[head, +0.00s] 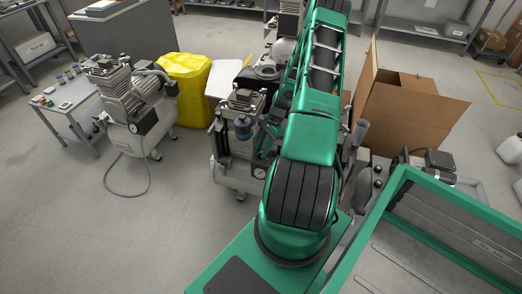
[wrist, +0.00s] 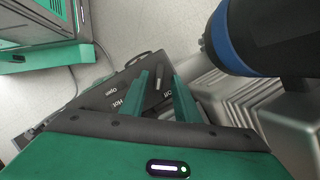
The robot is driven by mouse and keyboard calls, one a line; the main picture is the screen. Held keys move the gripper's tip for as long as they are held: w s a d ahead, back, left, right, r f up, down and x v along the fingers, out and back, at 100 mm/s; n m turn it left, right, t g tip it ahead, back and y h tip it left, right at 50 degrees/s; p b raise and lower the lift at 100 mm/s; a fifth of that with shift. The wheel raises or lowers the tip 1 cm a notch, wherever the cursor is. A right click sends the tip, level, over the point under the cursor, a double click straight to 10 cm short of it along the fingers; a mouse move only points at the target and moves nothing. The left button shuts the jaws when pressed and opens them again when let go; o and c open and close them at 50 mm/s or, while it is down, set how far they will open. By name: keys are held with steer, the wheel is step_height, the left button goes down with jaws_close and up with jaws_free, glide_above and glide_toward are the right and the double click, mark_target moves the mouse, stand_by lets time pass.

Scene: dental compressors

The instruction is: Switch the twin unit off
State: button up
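In the wrist view, the two green fingers of my gripper (wrist: 160,82) stand apart with nothing clearly held between them. A grey ribbed metal body (wrist: 215,88) and a dark cylinder with a blue band (wrist: 222,35) are close on the right. In the head view, a compressor (head: 238,150) stands mid-floor, partly hidden by my green arm. The gripper is hidden there. I cannot tell which compressor is the twin unit.
Another compressor (head: 135,105) stands at left beside a small table (head: 78,118) of small items. A yellow-covered object (head: 186,82) is behind it. An open cardboard box (head: 400,115) stands right of my arm. The left foreground floor is clear except for a hose.

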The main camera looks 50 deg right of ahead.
steer(key=v, duration=1)
steer(key=shift+d+r, duration=0.2)
steer(key=shift+r, duration=0.15)
